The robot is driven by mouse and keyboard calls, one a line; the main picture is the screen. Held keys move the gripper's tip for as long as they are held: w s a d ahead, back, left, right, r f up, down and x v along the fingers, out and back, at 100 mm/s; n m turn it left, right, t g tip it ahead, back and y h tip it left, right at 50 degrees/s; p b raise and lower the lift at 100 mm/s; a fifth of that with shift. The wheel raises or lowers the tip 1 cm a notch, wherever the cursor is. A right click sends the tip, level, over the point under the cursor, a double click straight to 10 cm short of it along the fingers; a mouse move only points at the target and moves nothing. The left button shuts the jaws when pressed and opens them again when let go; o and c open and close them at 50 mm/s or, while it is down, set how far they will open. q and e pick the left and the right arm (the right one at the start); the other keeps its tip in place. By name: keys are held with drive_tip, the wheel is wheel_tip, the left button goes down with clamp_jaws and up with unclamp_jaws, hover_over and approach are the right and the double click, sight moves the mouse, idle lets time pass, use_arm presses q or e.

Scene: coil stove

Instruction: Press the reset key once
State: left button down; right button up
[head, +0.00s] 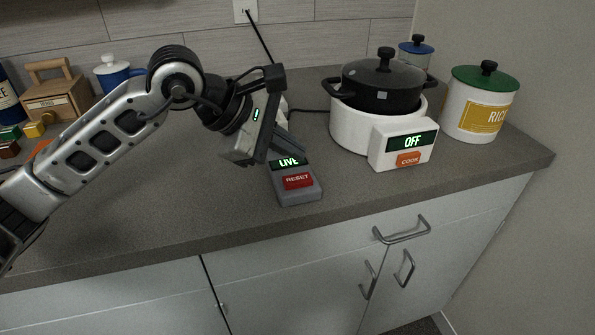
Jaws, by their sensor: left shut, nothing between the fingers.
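The red key marked RESET (298,181) sits on the sloped front of a small grey box (300,196) on the counter. A green-lit display (287,162) on the box, above the key, reads LIVE. My left gripper (297,148) is shut and empty, over the back of the box and just above the display. It is behind the key in the picture, and the key is in clear view. I cannot tell whether the fingertips touch the box. The upper part of the box is hidden by the gripper. My right gripper is not in view.
A white cooker (350,128) with a black lidded pot (383,88) stands to the right; its display reads OFF above an orange COOK key (408,159). A rice canister (478,108) stands farther right. Counter around the grey box's front is clear.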

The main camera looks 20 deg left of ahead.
use_arm(q)
wheel_tip(320, 180, up, 3)
drive_tip(key=shift+f+p, duration=0.2)
drive_tip(key=shift+p, duration=0.35)
drive_tip(key=shift+f, duration=0.1)
